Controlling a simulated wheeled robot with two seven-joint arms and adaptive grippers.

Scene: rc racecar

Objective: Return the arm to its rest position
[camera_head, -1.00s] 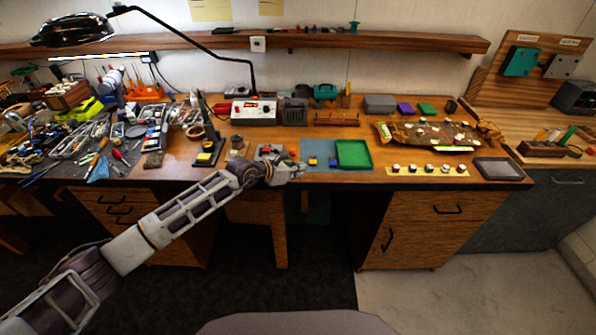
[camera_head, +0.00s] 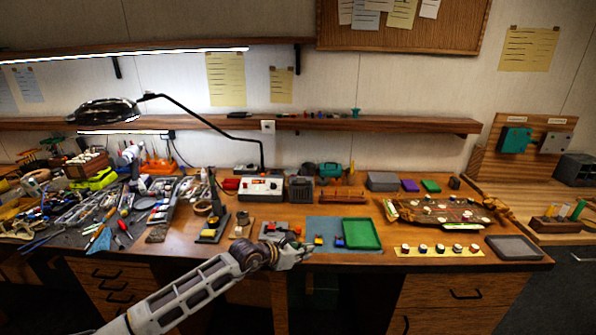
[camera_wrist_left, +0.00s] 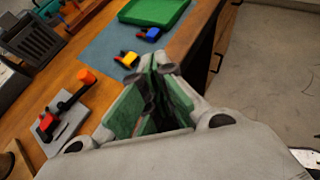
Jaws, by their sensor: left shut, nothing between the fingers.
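My left arm reaches in from the lower left in the head view. Its gripper (camera_head: 301,254) is at the front edge of the wooden workbench (camera_head: 420,262), just in front of the blue mat (camera_head: 322,224). In the left wrist view the left gripper (camera_wrist_left: 156,72) is shut with its green-padded fingers together and nothing between them. A yellow block with a dark and red part (camera_wrist_left: 128,59) and a blue one (camera_wrist_left: 150,34) lie on the mat beyond the fingertips, apart from them. My right gripper is not in view.
A green tray (camera_head: 362,234) sits on the mat. A grey plate (camera_wrist_left: 60,125) with a small red-and-black assembly lies left of the gripper. A desk lamp (camera_head: 105,111), a control box (camera_head: 261,189) and cluttered tools stand at the left and back. Open floor lies in front of the bench.

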